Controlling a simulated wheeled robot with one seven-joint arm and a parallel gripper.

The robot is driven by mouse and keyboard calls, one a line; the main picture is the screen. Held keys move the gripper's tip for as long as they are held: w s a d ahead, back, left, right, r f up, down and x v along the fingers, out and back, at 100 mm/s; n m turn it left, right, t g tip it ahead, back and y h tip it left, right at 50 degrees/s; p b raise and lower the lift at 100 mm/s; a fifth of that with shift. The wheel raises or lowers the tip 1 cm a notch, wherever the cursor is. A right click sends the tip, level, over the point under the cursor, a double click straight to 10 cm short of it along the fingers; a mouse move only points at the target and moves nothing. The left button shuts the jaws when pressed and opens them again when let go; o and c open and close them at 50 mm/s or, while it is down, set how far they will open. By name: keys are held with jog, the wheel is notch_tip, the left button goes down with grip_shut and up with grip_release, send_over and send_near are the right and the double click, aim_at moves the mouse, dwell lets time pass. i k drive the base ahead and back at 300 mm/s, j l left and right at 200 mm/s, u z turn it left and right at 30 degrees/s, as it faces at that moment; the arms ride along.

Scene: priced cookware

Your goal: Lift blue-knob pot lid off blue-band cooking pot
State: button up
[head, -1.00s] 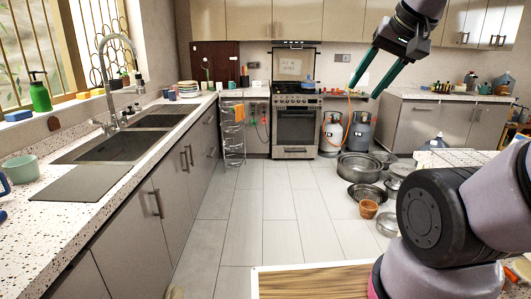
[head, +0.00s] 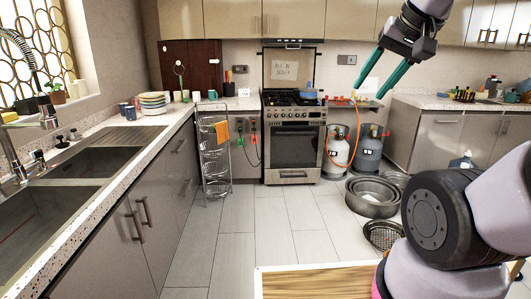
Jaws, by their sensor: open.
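A small blue pot-like item (head: 308,93) sits on the right part of the stove top (head: 280,99). It is too small to tell its lid, knob and band apart. My gripper (head: 368,92) is raised at the upper right, its two teal fingers spread and pointing down to the left. Nothing is between them. It shows to the right of the stove in the picture, apart from the blue item.
Metal pots (head: 372,197) and a strainer-like pan (head: 384,235) lie on the floor at right. Gas cylinders (head: 368,150) stand beside the stove. A wire rack (head: 215,160) stands left of the oven (head: 293,148). The tiled floor ahead (head: 250,215) is clear.

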aim_at(309, 88)
jog(key=i, duration=2.15)
jog(key=i+z, duration=0.1)
jog(key=i, duration=0.6)
jog(key=i+j, duration=0.1)
jog(key=i, duration=0.6)
jog(key=i+j+z, duration=0.15)
jog(key=i, duration=0.6)
jog(key=i+l+z, duration=0.1)
jog(key=i+z, duration=0.25)
jog(key=i, duration=1)
